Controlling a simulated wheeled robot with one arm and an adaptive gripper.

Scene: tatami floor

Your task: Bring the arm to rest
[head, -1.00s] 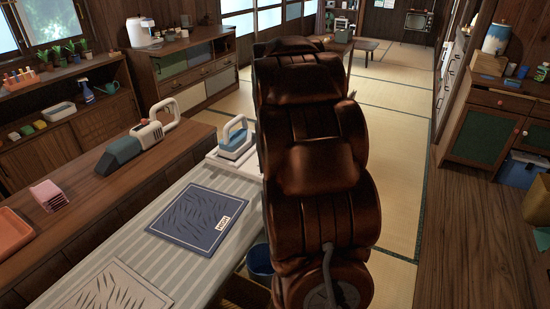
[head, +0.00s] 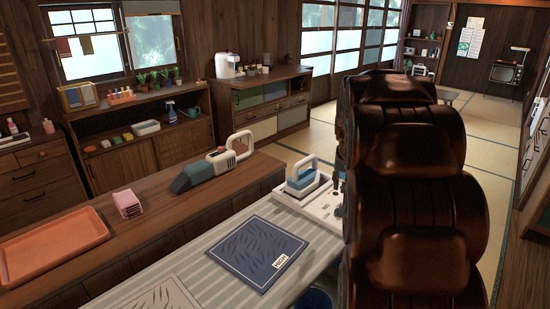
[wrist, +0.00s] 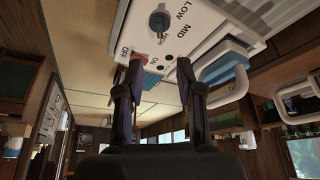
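My arm, dark brown and bulky, stands folded upright in the right half of the head view. It hides my gripper there. In the wrist view my gripper (wrist: 158,68) has its two dark fingers apart, with nothing held between them. Beyond the fingertips is a white control panel (wrist: 205,25) with a dial (wrist: 159,20) marked LOW, MID and HIGH, and OFF and ON marks. A red switch part shows beside the left fingertip. I cannot tell whether the fingertip touches it.
An iron (head: 304,180) sits on the white station beside my arm. A dark blue mat (head: 258,252) marked HIGH lies on the striped board. A handheld appliance (head: 212,166), pink stack (head: 128,203) and orange tray (head: 50,245) are on the wooden counter. Tatami floor is open behind.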

